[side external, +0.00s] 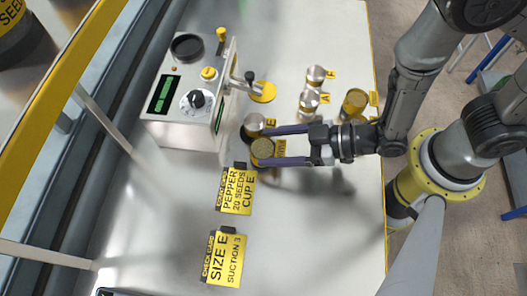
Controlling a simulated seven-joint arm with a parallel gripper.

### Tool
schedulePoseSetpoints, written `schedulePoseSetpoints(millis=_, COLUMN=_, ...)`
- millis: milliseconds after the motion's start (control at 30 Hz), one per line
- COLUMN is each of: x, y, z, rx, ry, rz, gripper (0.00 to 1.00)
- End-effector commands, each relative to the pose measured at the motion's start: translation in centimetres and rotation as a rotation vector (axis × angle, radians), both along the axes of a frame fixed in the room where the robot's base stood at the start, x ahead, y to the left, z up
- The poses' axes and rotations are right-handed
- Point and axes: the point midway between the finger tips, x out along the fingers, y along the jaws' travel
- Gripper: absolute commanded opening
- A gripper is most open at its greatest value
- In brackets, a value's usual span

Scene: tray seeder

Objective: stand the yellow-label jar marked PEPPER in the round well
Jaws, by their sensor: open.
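A jar with a gold-brown top (262,149) stands on the bench in front of the seeder machine. A small yellow tag lies beside it, and its lettering is too small to read with certainty, so I cannot confirm that it is the PEPPER jar. My gripper (267,146) is open, with its two purple fingers reaching in from the right, one on each side of this jar's top. I cannot tell whether they touch it. A dark round opening (187,46) on top of the machine looks like the round well; nothing is seen standing in it.
Two more silver cups (309,99) (316,75) and another gold-topped jar (355,101) stand farther right. The white machine (180,130) has knobs and a spout. Cards (237,190) (224,257) lie in front.

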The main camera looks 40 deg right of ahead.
Motion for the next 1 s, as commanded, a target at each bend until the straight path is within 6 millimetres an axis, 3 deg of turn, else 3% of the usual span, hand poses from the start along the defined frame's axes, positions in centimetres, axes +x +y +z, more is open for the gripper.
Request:
schedulePoseSetpoints(millis=400, x=3.3, y=3.3, z=-1.9, rx=0.001, ry=0.001, rz=0.000, gripper=0.72)
schedulePoseSetpoints(millis=700, x=3.6, y=3.6, z=-2.1, rx=0.000, ry=0.000, rz=0.000, gripper=0.72)
schedulePoseSetpoints(millis=1000, x=3.6, y=3.6, z=-2.1, rx=0.000, ry=0.000, rz=0.000, gripper=0.20)
